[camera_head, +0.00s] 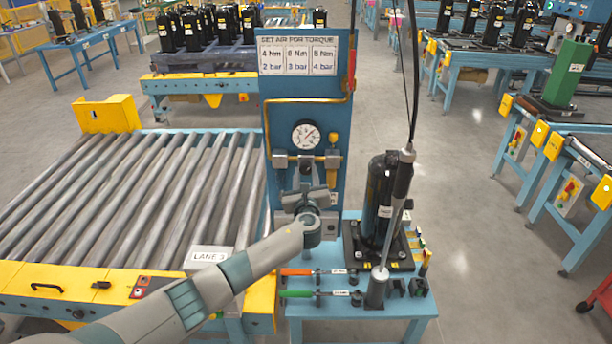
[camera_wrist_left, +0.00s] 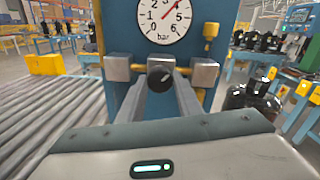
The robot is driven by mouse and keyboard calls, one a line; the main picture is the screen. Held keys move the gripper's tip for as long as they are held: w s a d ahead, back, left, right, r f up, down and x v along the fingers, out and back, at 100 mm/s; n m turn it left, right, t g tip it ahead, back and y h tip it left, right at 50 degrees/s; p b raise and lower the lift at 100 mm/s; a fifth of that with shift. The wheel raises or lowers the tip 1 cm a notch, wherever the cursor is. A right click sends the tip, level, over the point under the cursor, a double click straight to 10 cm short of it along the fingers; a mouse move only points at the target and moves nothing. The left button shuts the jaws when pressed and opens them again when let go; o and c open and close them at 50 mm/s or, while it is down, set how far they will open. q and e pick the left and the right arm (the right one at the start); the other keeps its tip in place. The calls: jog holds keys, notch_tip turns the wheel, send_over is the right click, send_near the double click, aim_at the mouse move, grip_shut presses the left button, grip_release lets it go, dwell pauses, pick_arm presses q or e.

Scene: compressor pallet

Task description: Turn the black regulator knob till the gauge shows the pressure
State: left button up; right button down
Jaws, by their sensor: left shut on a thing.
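The black regulator knob (camera_wrist_left: 160,78) sits between two silver blocks under the gauge in the left wrist view. My left gripper (camera_wrist_left: 162,92) is shut on it, with one finger on each side. The round white gauge (camera_head: 306,135) is just above. In the wrist view the gauge (camera_wrist_left: 166,16) is marked in bar, and its red needle points up and right; the dial's top is cut off. My right gripper is not in view.
A sign (camera_head: 298,59) lists 4 Nm 2 bar, 6 Nm 3 bar, 8 Nm 4 bar. A black compressor (camera_head: 377,200) and a hanging driver (camera_head: 402,180) stand right of the panel. A roller conveyor (camera_head: 140,195) lies left, under my arm. Open floor lies right.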

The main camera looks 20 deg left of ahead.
pick_arm(q)
jog(key=n+b, duration=0.3)
jog(key=n, duration=0.1)
jog(key=shift+f, duration=0.2)
jog(key=shift+a+r+n+b, duration=0.15)
jog(key=shift+n+b, duration=1.2)
jog(key=shift+n, duration=0.75)
jog(key=o, duration=1.1)
jog(key=shift+c, duration=0.2)
jog(key=shift+s, duration=0.15)
jog(key=b+v, duration=0.3)
jog(key=v, duration=1.4)
jog(key=shift+s+r, duration=0.15)
jog(key=shift+r, duration=0.1)
